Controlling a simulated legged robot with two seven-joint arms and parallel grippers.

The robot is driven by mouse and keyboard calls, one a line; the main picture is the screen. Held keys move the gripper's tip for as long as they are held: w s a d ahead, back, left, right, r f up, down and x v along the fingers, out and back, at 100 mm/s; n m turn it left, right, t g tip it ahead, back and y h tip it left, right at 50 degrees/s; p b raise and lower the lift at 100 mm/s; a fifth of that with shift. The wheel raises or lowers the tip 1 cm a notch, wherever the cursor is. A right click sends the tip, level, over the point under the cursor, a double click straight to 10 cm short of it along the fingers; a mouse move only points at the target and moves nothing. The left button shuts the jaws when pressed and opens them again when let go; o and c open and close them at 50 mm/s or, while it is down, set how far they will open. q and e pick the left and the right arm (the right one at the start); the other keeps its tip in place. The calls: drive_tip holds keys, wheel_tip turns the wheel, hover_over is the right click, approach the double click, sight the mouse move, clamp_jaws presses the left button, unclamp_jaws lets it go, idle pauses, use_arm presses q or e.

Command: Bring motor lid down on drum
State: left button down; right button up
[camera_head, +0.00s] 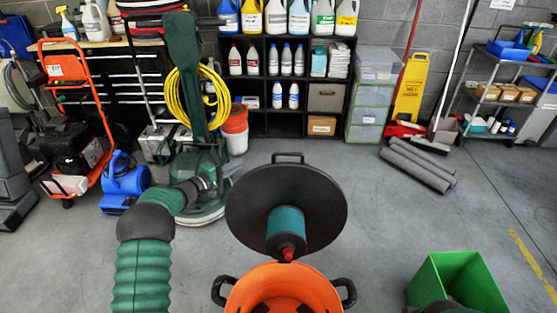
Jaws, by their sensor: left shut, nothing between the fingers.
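The motor lid (245,210) is a black disc tilted up above and behind the drum, its underside facing me. A black handle (288,155) stands at its top edge. My right gripper does not show.
A green open box (462,271) stands at the bottom right. A green floor machine (188,145) with yellow cable stands behind my left arm. Dark rolls (417,165) lie on the floor at right. Shelves line the back wall.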

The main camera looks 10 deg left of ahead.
sight(266, 166)
use_arm(q)
drive_tip(key=shift+h, duration=0.3)
drive_tip(key=w+d, duration=0.2)
drive_tip(key=d, duration=0.1)
drive_tip(key=shift+w+d, duration=0.15)
drive_tip(key=shift+d, duration=0.15)
drive_tip(key=shift+w+d+f+b, duration=0.1)
drive_tip(key=shift+w+d+b, duration=0.1)
drive_tip(key=shift+w+d, duration=0.55)
drive_tip(key=shift+w+d+b, duration=0.2)
drive_tip(key=shift+w+d, duration=0.2)
drive_tip(key=shift+d, duration=0.55)
drive_tip(key=shift+w+d+f+b, duration=0.1)
drive_tip(key=shift+w+d+b, duration=0.1)
drive_tip(key=shift+w+d, duration=0.55)
drive_tip(key=shift+s+d, duration=0.15)
drive_tip(key=shift+s, duration=0.15)
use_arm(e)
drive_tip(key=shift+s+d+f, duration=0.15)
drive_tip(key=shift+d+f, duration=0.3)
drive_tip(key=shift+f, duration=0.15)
use_arm(q)
drive_tip(key=shift+s+d, duration=0.1)
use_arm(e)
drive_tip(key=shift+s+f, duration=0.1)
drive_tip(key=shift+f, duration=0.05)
